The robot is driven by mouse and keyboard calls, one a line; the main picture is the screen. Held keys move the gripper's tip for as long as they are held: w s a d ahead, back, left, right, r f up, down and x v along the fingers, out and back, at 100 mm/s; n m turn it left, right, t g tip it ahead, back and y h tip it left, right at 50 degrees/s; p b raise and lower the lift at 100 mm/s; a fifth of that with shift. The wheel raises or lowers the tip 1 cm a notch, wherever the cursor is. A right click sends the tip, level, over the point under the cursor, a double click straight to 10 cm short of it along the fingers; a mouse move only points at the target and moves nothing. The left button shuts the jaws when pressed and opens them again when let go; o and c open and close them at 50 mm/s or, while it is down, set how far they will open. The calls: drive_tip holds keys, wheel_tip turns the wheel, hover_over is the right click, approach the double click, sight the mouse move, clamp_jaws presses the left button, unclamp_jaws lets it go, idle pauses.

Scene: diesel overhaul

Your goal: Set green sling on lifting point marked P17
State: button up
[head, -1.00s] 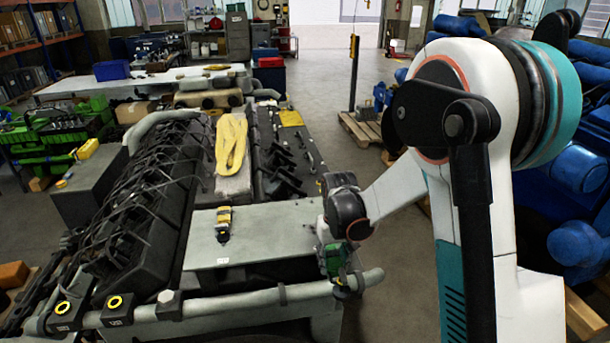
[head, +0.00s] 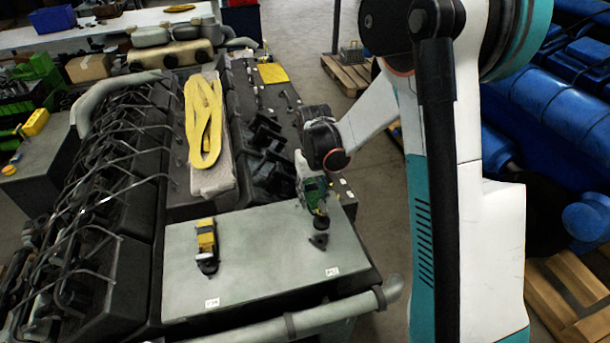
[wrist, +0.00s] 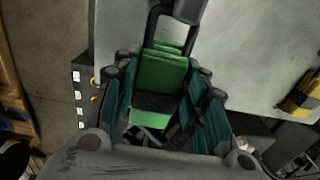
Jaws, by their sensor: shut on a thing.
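My gripper (head: 313,192) is shut on the green sling (head: 318,195), at the right edge of the grey plate (head: 255,255). In the wrist view the folded green sling (wrist: 163,72) sits between my gripper's fingers (wrist: 165,100), with a dark link at its far end. A small dark fitting (head: 318,241) shows just below the sling; I cannot tell whether they touch. Two white labels lie on the plate, one at front left (head: 212,302) and one at right (head: 332,271). Their print is too small to read surely, so P17 is uncertain.
A yellow-and-black sling piece (head: 206,240) stands on the plate's left part. A yellow sling (head: 203,120) lies on the engine behind. Bent pipes (head: 105,190) fill the left side, and a grey rail (head: 330,315) runs along the front. The plate's middle is clear.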

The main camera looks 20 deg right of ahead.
drive_tip(key=shift+w+f, duration=0.15)
drive_tip(key=shift+w, duration=0.15)
drive_tip(key=shift+s+f+b, duration=0.25)
drive_tip(key=shift+f+b, duration=0.15)
drive_tip(key=shift+f, duration=0.1)
drive_tip(key=b, duration=0.3)
hover_over(312, 219)
wheel_tip(312, 219, down, 5)
drive_tip(key=shift+w, duration=0.1)
drive_tip(key=shift+f+b, duration=0.3)
drive_tip(key=shift+b, duration=0.6)
drive_tip(key=shift+f+b, duration=0.85)
drive_tip(key=shift+b, duration=0.1)
idle(0.3)
idle(0.5)
drive_tip(key=o, duration=1.4)
